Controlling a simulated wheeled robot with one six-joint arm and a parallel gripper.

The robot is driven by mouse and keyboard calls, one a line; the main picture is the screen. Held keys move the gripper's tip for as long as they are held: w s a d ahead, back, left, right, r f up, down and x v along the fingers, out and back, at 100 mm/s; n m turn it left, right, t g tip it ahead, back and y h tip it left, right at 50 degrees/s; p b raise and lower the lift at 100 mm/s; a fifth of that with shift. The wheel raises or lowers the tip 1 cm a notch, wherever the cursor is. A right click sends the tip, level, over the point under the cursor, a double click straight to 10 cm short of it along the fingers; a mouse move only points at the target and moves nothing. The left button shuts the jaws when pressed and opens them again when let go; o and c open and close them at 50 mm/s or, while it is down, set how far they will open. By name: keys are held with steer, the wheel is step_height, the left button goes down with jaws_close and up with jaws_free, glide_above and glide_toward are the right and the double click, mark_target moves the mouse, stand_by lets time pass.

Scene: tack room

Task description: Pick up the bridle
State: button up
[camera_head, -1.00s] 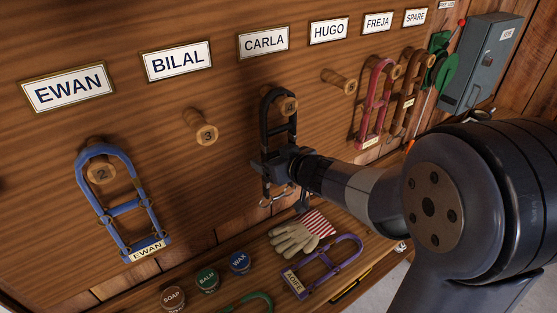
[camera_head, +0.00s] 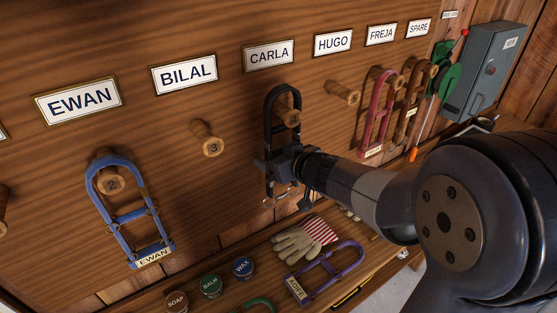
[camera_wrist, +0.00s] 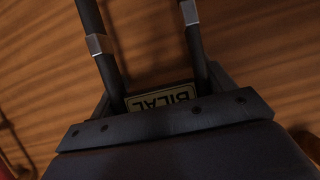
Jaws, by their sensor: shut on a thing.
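A black bridle (camera_head: 269,107) is at the peg under the CARLA sign. Its top loop stands a little above the numbered wooden peg (camera_head: 290,117), which still shows inside the loop. My gripper (camera_head: 278,162) is shut on the bridle's lower part. In the wrist view two dark straps (camera_wrist: 103,52) with metal bands run up from my gripper (camera_wrist: 165,112), and a name plate reading BILAL (camera_wrist: 162,97) shows upside down between them. The gripper hides part of the bridle's lower end.
A bare peg (camera_head: 207,140) is under the BILAL sign (camera_head: 184,74), another (camera_head: 345,92) under HUGO. A blue bridle (camera_head: 127,215) hangs left; pink (camera_head: 367,118) and brown (camera_head: 401,108) ones hang right. A glove (camera_head: 298,243), purple bridle (camera_head: 331,286) and tins (camera_head: 210,285) lie on the bench below.

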steer(key=s+d+p, duration=0.1)
steer(key=s+d, duration=0.9)
steer(key=s, duration=0.5)
steer(key=shift+r, duration=0.15)
steer(key=shift+w+p, duration=0.1)
steer(key=shift+p, duration=0.25)
